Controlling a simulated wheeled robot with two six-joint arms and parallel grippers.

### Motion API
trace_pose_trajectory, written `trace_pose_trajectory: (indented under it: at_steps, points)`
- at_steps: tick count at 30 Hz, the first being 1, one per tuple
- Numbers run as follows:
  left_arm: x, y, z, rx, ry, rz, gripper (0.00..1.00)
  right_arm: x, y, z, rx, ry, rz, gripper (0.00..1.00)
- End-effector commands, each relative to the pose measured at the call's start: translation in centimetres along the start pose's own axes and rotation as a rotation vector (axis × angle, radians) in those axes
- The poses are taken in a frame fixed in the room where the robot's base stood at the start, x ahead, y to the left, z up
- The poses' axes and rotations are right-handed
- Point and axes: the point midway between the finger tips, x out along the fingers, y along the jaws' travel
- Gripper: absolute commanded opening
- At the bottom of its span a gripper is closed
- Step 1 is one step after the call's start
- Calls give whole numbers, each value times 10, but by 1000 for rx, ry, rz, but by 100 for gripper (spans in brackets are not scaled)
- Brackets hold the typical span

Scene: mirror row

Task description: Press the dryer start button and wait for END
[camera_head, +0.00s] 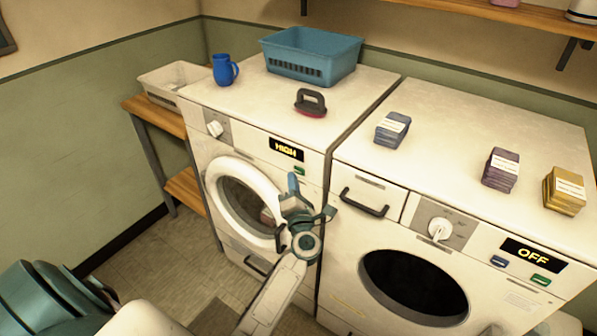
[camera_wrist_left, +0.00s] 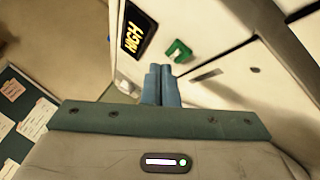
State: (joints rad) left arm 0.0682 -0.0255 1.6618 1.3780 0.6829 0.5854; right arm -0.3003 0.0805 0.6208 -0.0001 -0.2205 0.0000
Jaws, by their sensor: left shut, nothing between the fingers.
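The left machine, a white front-loader (camera_head: 250,118), has a display (camera_head: 286,149) reading HIGH and a small green button (camera_head: 299,170) below it. In the left wrist view the display (camera_wrist_left: 136,37) also reads HIGH, and the green button (camera_wrist_left: 178,51) is just beyond the fingertips. My left gripper (camera_head: 292,181) is shut and empty, pointing up just below the green button; it also shows in the left wrist view (camera_wrist_left: 162,72). Whether it touches the machine I cannot tell. The round door (camera_head: 217,172) is at the left. My right gripper is not in view.
The right machine (camera_head: 470,120) has an OFF display (camera_head: 532,254), a blue button (camera_head: 499,262) and a green button (camera_head: 541,280). On top are a blue basket (camera_head: 310,53), blue mug (camera_head: 224,70), brush (camera_head: 311,102) and several box stacks (camera_head: 391,130). A wooden side table (camera_head: 150,115) stands left.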

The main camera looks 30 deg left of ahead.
Motion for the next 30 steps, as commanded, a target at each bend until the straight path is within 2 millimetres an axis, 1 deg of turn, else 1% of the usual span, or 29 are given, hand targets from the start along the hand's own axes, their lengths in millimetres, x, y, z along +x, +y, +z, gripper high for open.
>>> trace_pose_trajectory:
  at_steps: [30]
  points:
    - [6,-4,4,0,0,0,0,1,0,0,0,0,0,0]
